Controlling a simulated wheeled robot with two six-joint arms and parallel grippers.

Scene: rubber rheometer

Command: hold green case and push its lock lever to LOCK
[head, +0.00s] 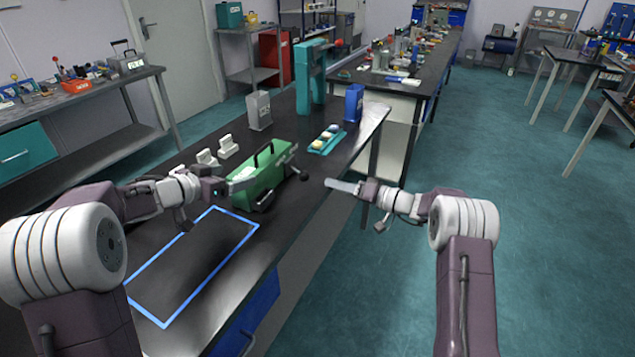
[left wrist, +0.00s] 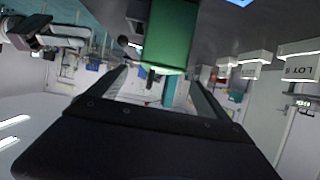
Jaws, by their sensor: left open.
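My left gripper (head: 241,181) is open at the case's left end. In the left wrist view the green case (left wrist: 172,35) lies ahead of the spread fingers (left wrist: 157,82); contact is not clear. A dark knob (left wrist: 122,41) shows beside it. My right gripper (head: 343,186) is off the bench's right edge, away from the case; its finger gap is not visible.
A blue-outlined rectangle (head: 155,257) on the bench in front of the case is empty. White blocks (head: 207,158), a grey canister (head: 259,110), a teal tray (head: 327,139), a blue container (head: 354,103) and a teal machine (head: 304,80) stand behind the case.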

